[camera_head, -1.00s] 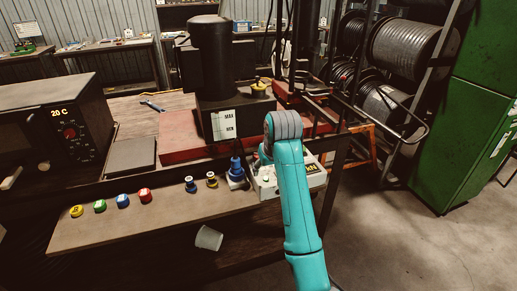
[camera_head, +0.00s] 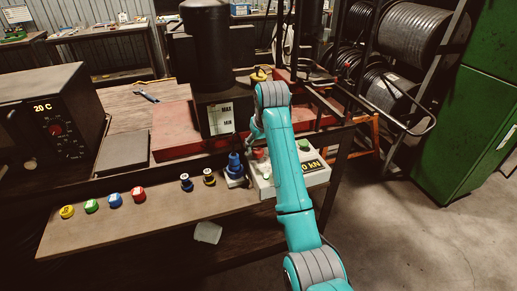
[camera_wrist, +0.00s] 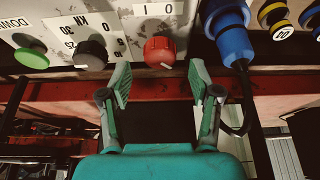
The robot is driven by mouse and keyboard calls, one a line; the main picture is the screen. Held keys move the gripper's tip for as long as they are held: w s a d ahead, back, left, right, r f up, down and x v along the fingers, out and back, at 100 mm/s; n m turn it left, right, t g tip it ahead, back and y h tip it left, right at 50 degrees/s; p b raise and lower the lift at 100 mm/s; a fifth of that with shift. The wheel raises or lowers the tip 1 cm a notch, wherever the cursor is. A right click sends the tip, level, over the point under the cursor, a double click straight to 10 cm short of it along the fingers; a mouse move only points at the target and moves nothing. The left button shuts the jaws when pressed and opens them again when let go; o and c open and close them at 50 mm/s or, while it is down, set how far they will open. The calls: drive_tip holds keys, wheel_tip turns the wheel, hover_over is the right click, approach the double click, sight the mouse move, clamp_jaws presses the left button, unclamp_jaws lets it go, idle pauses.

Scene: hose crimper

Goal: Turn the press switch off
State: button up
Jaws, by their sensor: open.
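The press switch is a red knob (camera_wrist: 160,52) on a pale control box, seen in the wrist view below a white label with 0 and 1 marks. Which mark the knob points to I cannot tell. The control box (camera_head: 318,178) also shows in the head view, partly hidden by my arm. My gripper (camera_wrist: 158,84) is open and empty. Its two fingers stand apart just below the knob in the wrist view, one to each side. I see no clear contact. In the head view my gripper is mostly hidden by the arm.
A black knob (camera_wrist: 92,54) and a green button (camera_wrist: 32,52) lie left of the switch in the wrist view. A blue plug (camera_wrist: 232,38) with a cable is close on the right. In the head view, several coloured buttons line the bench ledge (camera_head: 110,232).

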sight(258, 154)
drive_tip(key=shift+x, duration=1.5)
drive_tip(key=c, duration=1.1)
